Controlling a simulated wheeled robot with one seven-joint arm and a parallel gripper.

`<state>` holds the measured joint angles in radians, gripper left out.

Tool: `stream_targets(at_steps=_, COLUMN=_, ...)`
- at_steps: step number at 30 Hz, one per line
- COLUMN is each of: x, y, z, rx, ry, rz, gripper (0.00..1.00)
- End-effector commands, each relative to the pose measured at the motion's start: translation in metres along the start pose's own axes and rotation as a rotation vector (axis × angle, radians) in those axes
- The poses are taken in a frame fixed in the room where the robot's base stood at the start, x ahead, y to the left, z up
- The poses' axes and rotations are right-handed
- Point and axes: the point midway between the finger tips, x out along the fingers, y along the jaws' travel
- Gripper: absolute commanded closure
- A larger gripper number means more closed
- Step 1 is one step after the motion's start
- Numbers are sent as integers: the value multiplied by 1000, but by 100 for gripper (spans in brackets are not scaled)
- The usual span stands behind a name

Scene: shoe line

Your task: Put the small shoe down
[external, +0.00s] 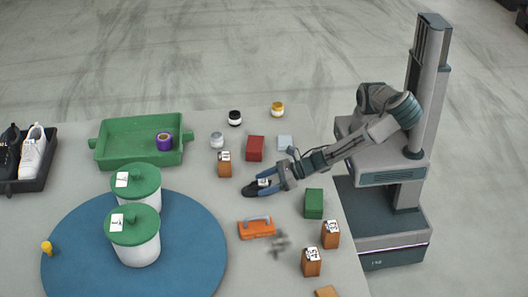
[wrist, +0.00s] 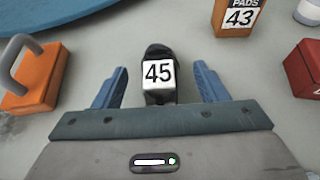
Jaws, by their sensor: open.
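A small black shoe (wrist: 158,52) with a white tag reading 45 lies on the table between the two blue fingers of my gripper (wrist: 160,84) in the wrist view. My gripper is open, with a gap on each side of the shoe. In the external view the small shoe (external: 252,189) is at the fingertips of my gripper (external: 270,188), low over the grey tabletop. The fingers partly cover it there.
An orange block tagged 43 (wrist: 238,15) stands ahead to the right, with a red block (wrist: 306,66) beside it. An orange tool with a grey handle (wrist: 38,80) is on the left. A green block (external: 313,203) stands near the table edge. A blue disc (external: 190,250) holds two lidded pots.

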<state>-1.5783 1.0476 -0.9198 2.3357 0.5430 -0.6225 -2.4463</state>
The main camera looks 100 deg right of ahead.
Motion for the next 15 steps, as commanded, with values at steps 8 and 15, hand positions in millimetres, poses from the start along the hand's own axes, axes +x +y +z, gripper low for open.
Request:
stream_targets(at_steps=8, x=30, y=1, z=-1, rx=0, ry=0, rz=0, gripper=34)
stream_targets(at_steps=15, x=32, y=2, z=0, rx=-1, ry=0, rz=1, gripper=34)
